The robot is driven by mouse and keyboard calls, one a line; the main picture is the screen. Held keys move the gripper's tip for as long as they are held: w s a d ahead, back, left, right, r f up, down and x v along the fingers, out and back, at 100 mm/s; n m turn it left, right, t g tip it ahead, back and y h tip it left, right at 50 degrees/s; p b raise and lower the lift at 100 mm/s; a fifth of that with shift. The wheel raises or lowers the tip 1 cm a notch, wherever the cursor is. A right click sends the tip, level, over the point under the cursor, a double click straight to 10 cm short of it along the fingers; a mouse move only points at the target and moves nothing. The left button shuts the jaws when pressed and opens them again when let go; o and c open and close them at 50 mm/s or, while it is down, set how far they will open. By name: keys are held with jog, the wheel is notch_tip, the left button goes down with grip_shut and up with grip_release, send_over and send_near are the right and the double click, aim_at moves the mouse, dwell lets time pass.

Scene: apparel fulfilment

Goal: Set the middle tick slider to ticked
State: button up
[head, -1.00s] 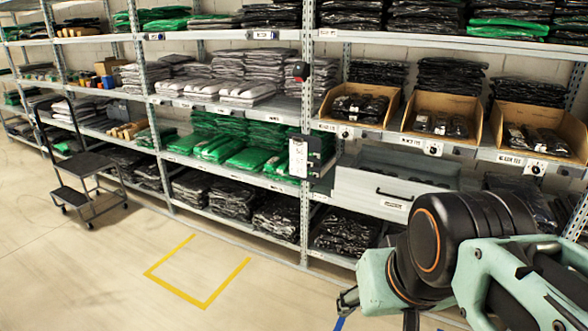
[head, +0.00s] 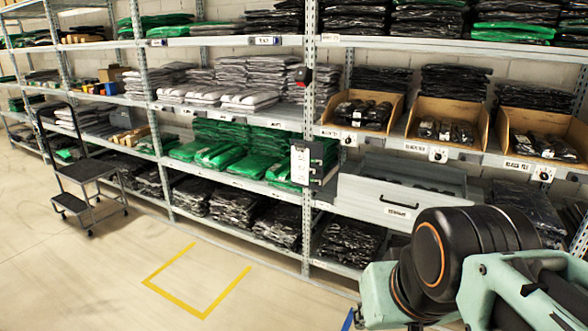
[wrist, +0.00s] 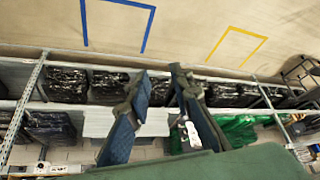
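A white card or panel (head: 300,163) hangs at the rack post, beside a dark grey holder (head: 322,161). Its marks are too small to read, and I cannot make out separate tick sliders or their positions. In the wrist view a small white piece with a reddish mark (wrist: 190,134) shows beside my right-hand finger; it may be this card. My gripper (wrist: 159,80) has its two dark fingers apart, with nothing visible held between them. In the head view my arm fills the lower right and the fingers do not show.
A grey drawer unit (head: 385,208) with a black handle is right of the post. Cardboard bins (head: 432,110) stand above it. Green bagged garments (head: 215,152) fill the shelf to the left. A black step cart (head: 88,168) stands at the left. The yellow-marked floor (head: 198,283) is clear.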

notch_tip(320, 180, up, 21)
jog(key=p, duration=1.9)
jog(key=shift+f, duration=0.2)
grip_shut()
jog(key=shift+f, duration=0.15)
jog(key=shift+w, duration=0.15)
